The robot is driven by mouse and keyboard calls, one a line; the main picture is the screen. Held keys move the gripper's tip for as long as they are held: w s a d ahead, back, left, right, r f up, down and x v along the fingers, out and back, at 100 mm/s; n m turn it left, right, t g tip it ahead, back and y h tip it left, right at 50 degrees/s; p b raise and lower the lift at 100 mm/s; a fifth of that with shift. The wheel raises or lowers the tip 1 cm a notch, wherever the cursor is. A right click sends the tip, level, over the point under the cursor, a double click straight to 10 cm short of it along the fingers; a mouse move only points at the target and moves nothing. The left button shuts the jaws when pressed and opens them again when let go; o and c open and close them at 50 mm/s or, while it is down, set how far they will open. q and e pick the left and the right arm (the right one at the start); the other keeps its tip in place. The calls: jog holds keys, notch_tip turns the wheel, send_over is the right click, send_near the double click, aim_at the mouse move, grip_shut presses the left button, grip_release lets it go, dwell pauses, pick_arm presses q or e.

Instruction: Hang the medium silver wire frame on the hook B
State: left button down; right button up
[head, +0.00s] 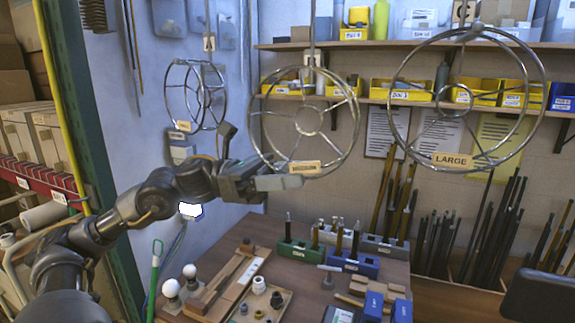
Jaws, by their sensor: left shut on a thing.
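The medium silver wire frame (353,130) is a round wire cage with spokes and a tag reading MEDIUM (305,167) on its lower rim. It is upright in the middle of the head view. My left gripper (290,181) is shut on its lower rim beside the tag. A hanging rod with a small white label (312,60) comes down at the top of this frame. The label's letter is too small to read, and I cannot tell whether the frame's top touches the hook.
A small wire frame (221,88) hangs at left and a large one (540,85) at right, under labelled rods. Below is a table (235,238) with bulbs, a tray and coloured blocks. Shelves with yellow bins (400,90) stand behind. Dark rods (483,235) lean at right.

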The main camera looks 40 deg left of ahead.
pick_arm(q)
jog(key=shift+w+a+r+p, duration=0.1)
jog(key=shift+w+a+p, duration=0.2)
jog(key=shift+w+p, duration=0.7)
jog(key=shift+a, duration=0.1)
jog(key=shift+w+a+f+b, duration=0.1)
jog(key=shift+w+f+b, duration=0.2)
jog(key=shift+f+b, duration=0.15)
jog(key=shift+w+a+f+b, duration=0.1)
jog(key=shift+w+f+b, duration=0.2)
jog(key=shift+f, duration=0.2)
jog(key=c, duration=0.7)
grip_release()
jog(key=shift+o, duration=0.2)
jog(key=shift+f, duration=0.1)
